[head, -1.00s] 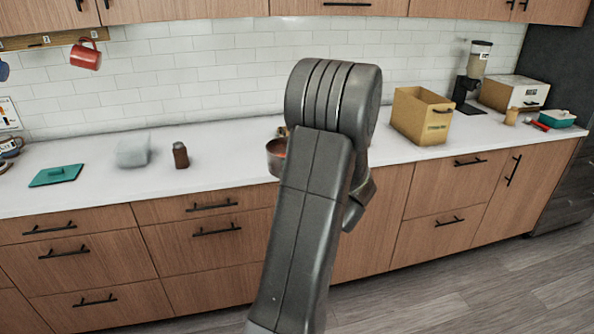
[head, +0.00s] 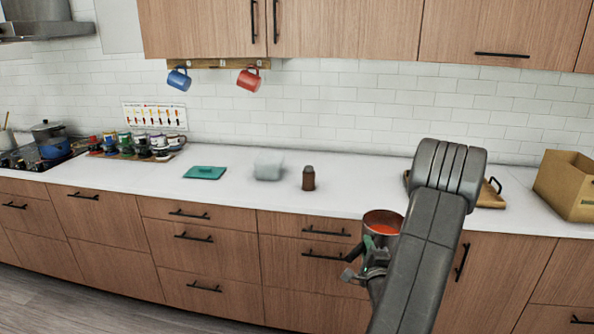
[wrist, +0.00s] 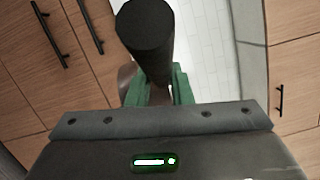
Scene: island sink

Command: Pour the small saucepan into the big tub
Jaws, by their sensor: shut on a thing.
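The small saucepan (head: 382,219), metal with orange-red contents, is held level in front of the counter edge in the head view. My gripper (head: 373,252) is shut on its dark handle, left of my arm. In the wrist view the thick black handle (wrist: 146,38) stands between my green fingers (wrist: 158,88), and a bit of the pan's side shows behind it. A pale, translucent tub (head: 268,166), which looks like the big tub, stands on the counter to the left, apart from the pan. Its inside cannot be made out.
A teal lid (head: 205,172) lies left of the tub, and a brown shaker (head: 308,179) stands right of it. A wooden board (head: 490,196) lies partly behind my arm. A cardboard box (head: 568,188) is at the right. Jars (head: 140,146) and a hob fill the far left.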

